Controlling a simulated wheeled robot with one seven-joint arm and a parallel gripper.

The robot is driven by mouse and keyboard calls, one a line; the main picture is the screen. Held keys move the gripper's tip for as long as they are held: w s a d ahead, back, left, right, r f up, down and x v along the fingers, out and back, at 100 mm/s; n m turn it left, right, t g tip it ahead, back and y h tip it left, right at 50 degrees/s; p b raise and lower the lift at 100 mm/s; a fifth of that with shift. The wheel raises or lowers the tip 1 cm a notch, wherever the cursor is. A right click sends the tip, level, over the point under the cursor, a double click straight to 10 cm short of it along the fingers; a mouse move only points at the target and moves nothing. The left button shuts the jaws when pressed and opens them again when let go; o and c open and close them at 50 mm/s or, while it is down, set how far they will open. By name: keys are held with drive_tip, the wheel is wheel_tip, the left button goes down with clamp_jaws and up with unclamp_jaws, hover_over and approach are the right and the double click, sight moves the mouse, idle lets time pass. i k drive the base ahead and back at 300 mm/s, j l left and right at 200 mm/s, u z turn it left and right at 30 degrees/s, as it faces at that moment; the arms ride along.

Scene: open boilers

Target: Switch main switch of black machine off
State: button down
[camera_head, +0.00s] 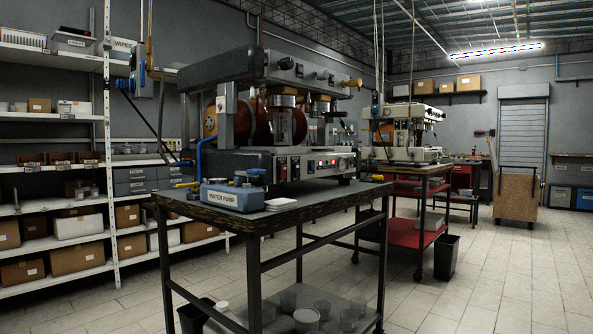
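The black machine (258,68), a dark espresso-type boiler machine with its inside open, stands on a dark metal table (285,211) in the middle of the view. Its front faces right. Small switches (283,163), one or more of them red, sit on the lower front panel (320,163). They are too small to tell which is the main switch or which way each is set. My gripper is not in view.
A blue-grey water pump box (232,198) sits on the table's near corner. A lighter machine (405,132) stands behind on a red-shelved cart (418,234). Shelves with boxes (76,227) line the left wall. Tiled floor (500,275) is free at right.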

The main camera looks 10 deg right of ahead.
sight(296, 166)
drive_tip(key=i+l, duration=0.15)
drive_tip(key=i, duration=0.25)
drive_tip(key=i+l+u, duration=0.1)
drive_tip(key=i, duration=0.3)
drive_tip(key=i+l, duration=0.3)
drive_tip(key=i+u, duration=0.05)
drive_tip(key=i, duration=0.05)
